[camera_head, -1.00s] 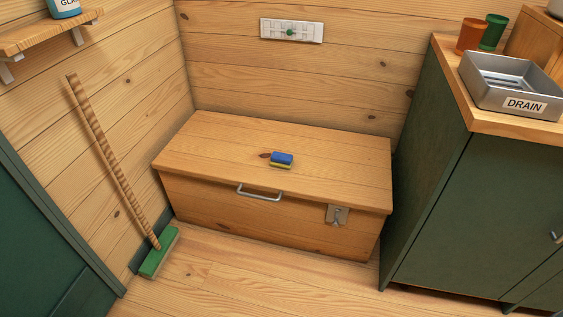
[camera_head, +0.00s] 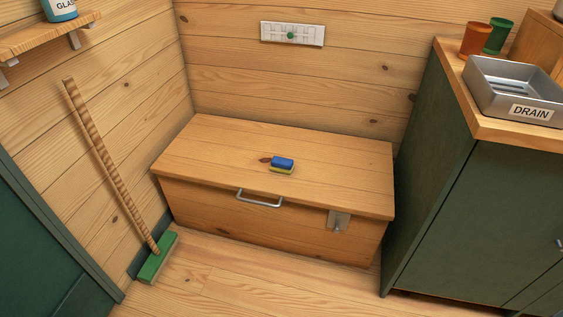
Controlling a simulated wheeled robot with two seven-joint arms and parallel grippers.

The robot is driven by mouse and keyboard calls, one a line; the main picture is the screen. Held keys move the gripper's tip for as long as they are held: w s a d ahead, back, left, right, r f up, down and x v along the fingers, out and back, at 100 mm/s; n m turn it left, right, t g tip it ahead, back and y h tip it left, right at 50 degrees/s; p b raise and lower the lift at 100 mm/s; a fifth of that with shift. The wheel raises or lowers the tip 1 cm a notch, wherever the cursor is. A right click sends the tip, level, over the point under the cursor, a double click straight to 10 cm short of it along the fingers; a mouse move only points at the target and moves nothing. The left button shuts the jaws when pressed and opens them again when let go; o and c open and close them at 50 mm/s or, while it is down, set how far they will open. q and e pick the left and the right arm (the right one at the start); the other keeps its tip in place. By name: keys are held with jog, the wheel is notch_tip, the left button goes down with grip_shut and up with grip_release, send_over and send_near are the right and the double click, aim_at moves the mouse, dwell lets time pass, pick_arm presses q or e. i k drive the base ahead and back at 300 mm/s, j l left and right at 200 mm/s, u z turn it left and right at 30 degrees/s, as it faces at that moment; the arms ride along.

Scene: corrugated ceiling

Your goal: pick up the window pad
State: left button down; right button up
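A small pad (camera_head: 282,164), blue on top with a yellow layer beneath, lies on the closed lid of a wooden chest (camera_head: 220,150). It sits near the middle of the lid, and nothing touches it. It looks like the window pad. Neither of my grippers is in the head view.
The chest has a metal handle (camera_head: 259,199) and a latch (camera_head: 339,221) in front. A green broom (camera_head: 110,170) leans at the left. A green cabinet (camera_head: 430,170) with a DRAIN tray (camera_head: 515,93) and two cups stands right. A shelf (camera_head: 45,38) holds a GLASS container (camera_head: 61,9).

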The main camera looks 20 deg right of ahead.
aim_at(279, 164)
jog(key=i+l, duration=0.2)
jog(key=i, duration=0.2)
jog(key=i+l+u, duration=0.1)
jog(key=i+l, duration=0.15)
jog(key=i, duration=0.15)
jog(key=i+l, duration=0.25)
jog(key=i, duration=0.15)
